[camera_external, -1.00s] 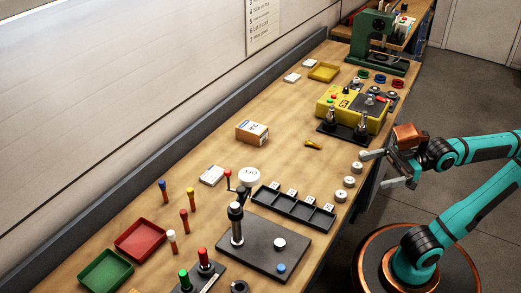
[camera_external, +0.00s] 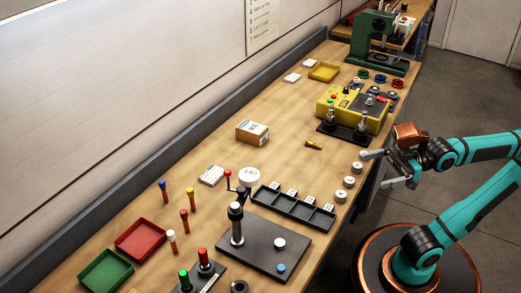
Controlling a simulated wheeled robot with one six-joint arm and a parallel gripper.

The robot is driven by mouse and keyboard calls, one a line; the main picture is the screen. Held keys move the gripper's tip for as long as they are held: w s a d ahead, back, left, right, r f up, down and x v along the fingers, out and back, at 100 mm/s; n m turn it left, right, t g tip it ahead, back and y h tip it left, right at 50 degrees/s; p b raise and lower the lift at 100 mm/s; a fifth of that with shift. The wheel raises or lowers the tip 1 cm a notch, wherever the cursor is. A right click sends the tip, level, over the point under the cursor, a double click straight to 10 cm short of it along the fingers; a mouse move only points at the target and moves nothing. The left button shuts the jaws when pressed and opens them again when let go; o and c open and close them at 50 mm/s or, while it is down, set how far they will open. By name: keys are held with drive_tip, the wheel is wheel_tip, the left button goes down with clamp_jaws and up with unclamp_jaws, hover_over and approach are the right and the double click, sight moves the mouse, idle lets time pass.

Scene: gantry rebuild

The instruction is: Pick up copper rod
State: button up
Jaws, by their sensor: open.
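I cannot tell for certain which thing is the copper rod. A small brass-coloured piece (camera_external: 313,145) lies on the bench in front of the yellow machine. Several thin upright pegs with copper-coloured shafts stand at the near left: one blue-topped (camera_external: 163,191), one yellow-topped (camera_external: 192,197), one red-topped (camera_external: 185,221) and one white-topped (camera_external: 172,242). My gripper (camera_external: 374,171) is open and empty at the bench's right edge, its fingers pointing left. It is right of the brass-coloured piece and far from the pegs.
White round pieces (camera_external: 349,181) sit along the right edge near my gripper. A black slotted tray (camera_external: 268,198) and a black plate with a lever press (camera_external: 262,249) are nearer. The yellow machine (camera_external: 343,99) and green press (camera_external: 377,42) stand behind. The bench's centre is mostly clear.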

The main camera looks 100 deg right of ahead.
drive_tip(key=c, duration=1.2)
drive_tip(key=shift+o, duration=0.2)
